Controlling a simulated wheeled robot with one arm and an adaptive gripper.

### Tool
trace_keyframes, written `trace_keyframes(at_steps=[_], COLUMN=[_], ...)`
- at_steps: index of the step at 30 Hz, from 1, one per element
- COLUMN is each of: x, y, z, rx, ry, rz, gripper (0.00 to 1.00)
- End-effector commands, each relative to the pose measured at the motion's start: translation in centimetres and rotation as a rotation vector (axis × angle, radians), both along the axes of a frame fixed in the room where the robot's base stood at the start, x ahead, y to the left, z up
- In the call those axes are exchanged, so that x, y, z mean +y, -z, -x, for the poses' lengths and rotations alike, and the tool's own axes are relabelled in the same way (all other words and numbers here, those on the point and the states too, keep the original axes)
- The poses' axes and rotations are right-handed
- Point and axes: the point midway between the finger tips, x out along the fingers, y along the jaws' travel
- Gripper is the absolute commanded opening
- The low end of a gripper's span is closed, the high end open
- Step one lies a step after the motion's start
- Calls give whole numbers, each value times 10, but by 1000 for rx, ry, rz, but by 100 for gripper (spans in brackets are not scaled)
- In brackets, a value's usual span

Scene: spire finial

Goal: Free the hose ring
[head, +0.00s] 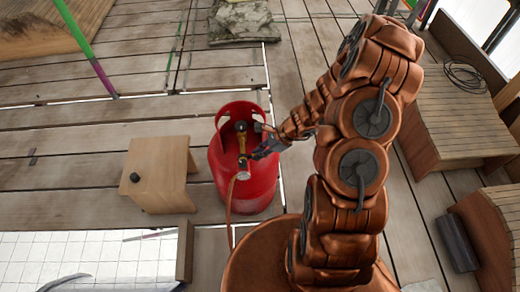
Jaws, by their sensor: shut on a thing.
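A red gas cylinder (262,185) stands upright on the plank floor, with a collar open at the front around its top. A brass valve (241,143) with a dark knob (241,126) rises inside the collar. A small pale metal fitting (243,175) sits at the valve's front end, and an orange-brown hose (230,205) runs down from it. My gripper (250,159) reaches in from the right, its dark fingers shut at the hose ring between valve and fitting. The fingers hide most of the ring. I cannot tell whether it is still seated on the valve.
A wooden stool (160,168) with a small black knob-like object (134,178) stands left of the cylinder. A green and purple pole (86,48) leans at upper left. A folded grey-green cloth (243,22) lies behind. Wooden benches and a coiled cable (465,76) are at right.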

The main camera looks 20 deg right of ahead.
Motion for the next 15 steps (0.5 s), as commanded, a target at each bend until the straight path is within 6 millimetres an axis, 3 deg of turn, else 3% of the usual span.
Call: trace_keyframes(at_steps=[1, 15], x=[4, 12], y=[-11, -22], z=[0, -3], rx=[11, 102], ry=[-6, -5], rz=[38, 311], gripper=[0, 0])
